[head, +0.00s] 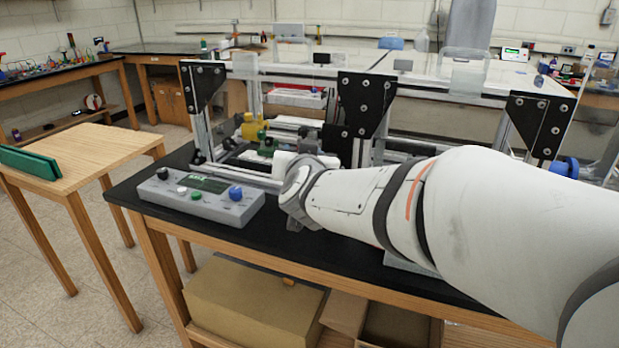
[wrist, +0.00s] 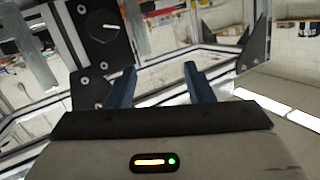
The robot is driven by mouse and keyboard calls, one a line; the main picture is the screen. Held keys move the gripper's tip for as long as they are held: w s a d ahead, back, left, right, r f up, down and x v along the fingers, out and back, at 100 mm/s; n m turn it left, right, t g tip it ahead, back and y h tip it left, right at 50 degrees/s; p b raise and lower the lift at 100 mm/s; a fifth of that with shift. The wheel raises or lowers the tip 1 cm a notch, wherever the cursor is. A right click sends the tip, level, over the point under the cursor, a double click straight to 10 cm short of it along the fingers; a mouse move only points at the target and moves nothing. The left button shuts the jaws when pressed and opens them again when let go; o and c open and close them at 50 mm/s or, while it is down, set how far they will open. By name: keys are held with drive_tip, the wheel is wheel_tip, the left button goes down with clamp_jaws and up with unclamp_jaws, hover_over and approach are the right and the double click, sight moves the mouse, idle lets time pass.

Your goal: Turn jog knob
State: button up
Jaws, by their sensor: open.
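A round black knob (wrist: 104,27) with a white pointer line sits on a black plate in the upper left of the wrist view. It looks like the jog knob, but I see no label. My gripper (wrist: 160,68) is open, with two blue fingers apart and nothing between them. The knob lies beyond and to the left of the fingertips, not touching them. In the head view my arm reaches across the bench and hides the fingers.
The aluminium extrusion frame (head: 300,71) with black corner plates (head: 366,104) stands on the black benchtop (head: 150,209) around my wrist. Yellow and green parts lie inside it. A wooden table (head: 95,150) with a green block (head: 30,163) is at the left.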

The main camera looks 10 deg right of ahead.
drive_tip(key=w+d+f+m+h+b, duration=0.2)
drive_tip(key=d+f+m+h+b, duration=0.2)
drive_tip(key=f+m+h+b, duration=0.25)
drive_tip(key=shift+n+h, duration=0.65)
drive_tip(key=shift+n, duration=0.3)
drive_tip(key=x, duration=0.7)
drive_tip(key=shift+f+b, duration=0.2)
drive_tip(key=shift+b, duration=0.15)
drive_tip(key=shift+c, duration=0.5)
drive_tip(key=c, duration=0.6)
